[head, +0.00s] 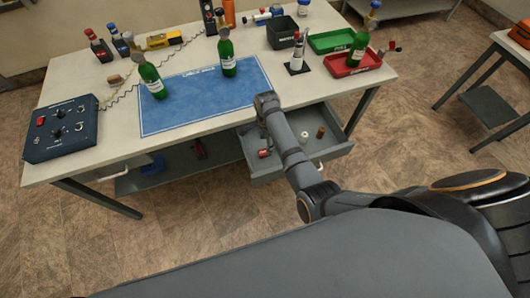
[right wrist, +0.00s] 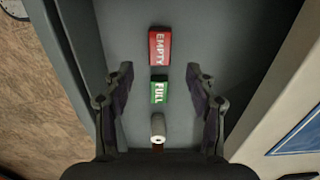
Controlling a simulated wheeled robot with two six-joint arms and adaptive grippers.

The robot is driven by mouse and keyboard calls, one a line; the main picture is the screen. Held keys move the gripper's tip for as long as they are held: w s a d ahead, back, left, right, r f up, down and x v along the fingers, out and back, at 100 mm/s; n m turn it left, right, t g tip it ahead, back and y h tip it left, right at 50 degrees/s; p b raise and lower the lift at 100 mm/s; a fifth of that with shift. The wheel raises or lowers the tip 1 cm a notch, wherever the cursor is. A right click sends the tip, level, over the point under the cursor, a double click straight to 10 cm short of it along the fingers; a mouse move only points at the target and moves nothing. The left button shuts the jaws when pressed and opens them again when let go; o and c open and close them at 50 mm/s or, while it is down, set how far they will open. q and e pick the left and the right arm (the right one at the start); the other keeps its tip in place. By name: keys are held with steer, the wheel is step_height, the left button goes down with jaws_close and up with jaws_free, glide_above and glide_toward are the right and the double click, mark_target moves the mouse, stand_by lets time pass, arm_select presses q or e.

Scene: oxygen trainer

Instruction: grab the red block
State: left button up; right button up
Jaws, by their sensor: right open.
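The red block (right wrist: 159,46), marked EMPTY, lies on the grey drawer floor in the right wrist view. A green block (right wrist: 159,90), marked FULL, lies just below it in that picture, a small gap apart. My right gripper (right wrist: 159,69) is open and empty above them. Its fingers stand to the left and right of the blocks' line, and the red block shows just beyond the fingertips. In the head view my right arm reaches over the open drawer (head: 285,165) and hides part of it. My left gripper is not in view.
A pale round-ended object (right wrist: 157,130) lies between my fingers' bases. The drawer walls rise on both sides. Above, the workbench (head: 100,160) carries a blue mat (head: 190,110), green bottles, a control box (head: 62,128), a green tray (head: 330,41) and a red tray (head: 335,66).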

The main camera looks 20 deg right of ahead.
mark_target(265, 151)
steer(key=shift+a+f, duration=0.15)
steer(key=shift+f, duration=1.4)
steer(key=shift+a+f, duration=0.1)
steer(key=shift+f, duration=1.4)
steer(key=c, duration=1)
